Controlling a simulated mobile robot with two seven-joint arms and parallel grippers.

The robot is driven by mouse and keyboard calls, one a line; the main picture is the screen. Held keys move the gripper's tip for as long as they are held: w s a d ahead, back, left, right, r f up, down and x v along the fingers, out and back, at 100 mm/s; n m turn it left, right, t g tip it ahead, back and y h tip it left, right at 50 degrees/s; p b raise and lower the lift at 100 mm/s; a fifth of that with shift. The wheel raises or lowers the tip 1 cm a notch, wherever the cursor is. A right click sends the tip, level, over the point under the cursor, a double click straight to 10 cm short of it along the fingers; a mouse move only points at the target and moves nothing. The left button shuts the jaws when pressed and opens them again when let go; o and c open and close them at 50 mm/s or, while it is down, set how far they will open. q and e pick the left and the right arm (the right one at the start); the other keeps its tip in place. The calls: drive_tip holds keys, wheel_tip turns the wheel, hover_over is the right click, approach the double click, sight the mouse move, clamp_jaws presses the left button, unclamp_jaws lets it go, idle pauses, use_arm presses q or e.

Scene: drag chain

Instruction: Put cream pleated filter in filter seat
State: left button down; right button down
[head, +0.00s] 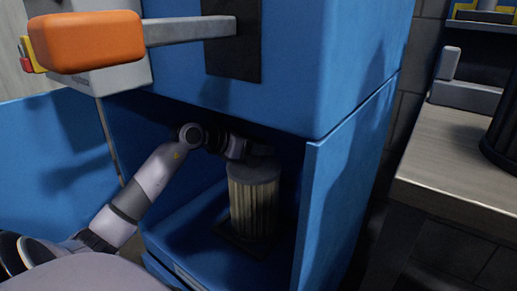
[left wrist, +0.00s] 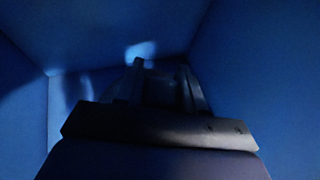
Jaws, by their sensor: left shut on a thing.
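The cream pleated filter (head: 254,207) stands upright inside the open lower compartment of the blue cabinet, with a grey cap on top. Its lower end is at a dark flat base, the filter seat (head: 229,238), on the compartment floor. I cannot tell whether it is fully seated or slightly above. My left gripper (head: 262,152) reaches in from the left and is shut on the top of the filter. In the left wrist view the gripper (left wrist: 165,82) is dark, and the filter cannot be made out. My right gripper is not in view.
Blue cabinet walls (head: 342,190) close in on the compartment, with the upper body (head: 300,60) overhead. An orange-ended lever (head: 88,40) juts out at upper left. A blue door panel (head: 55,140) stands at left. A workbench (head: 455,165) with a dark cylinder (head: 505,125) is at right.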

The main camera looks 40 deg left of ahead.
use_arm(q)
drive_tip(key=c, duration=0.7)
unclamp_jaws()
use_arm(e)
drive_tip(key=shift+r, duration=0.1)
use_arm(q)
drive_tip(key=shift+r, duration=0.2)
drive_tip(key=p+v, duration=0.1)
drive_tip(key=v, duration=0.5)
drive_tip(key=shift+s, duration=0.25)
drive_tip(key=shift+s+a+r+p, duration=0.15)
drive_tip(key=shift+s+p, duration=0.15)
drive_tip(key=shift+s, duration=0.15)
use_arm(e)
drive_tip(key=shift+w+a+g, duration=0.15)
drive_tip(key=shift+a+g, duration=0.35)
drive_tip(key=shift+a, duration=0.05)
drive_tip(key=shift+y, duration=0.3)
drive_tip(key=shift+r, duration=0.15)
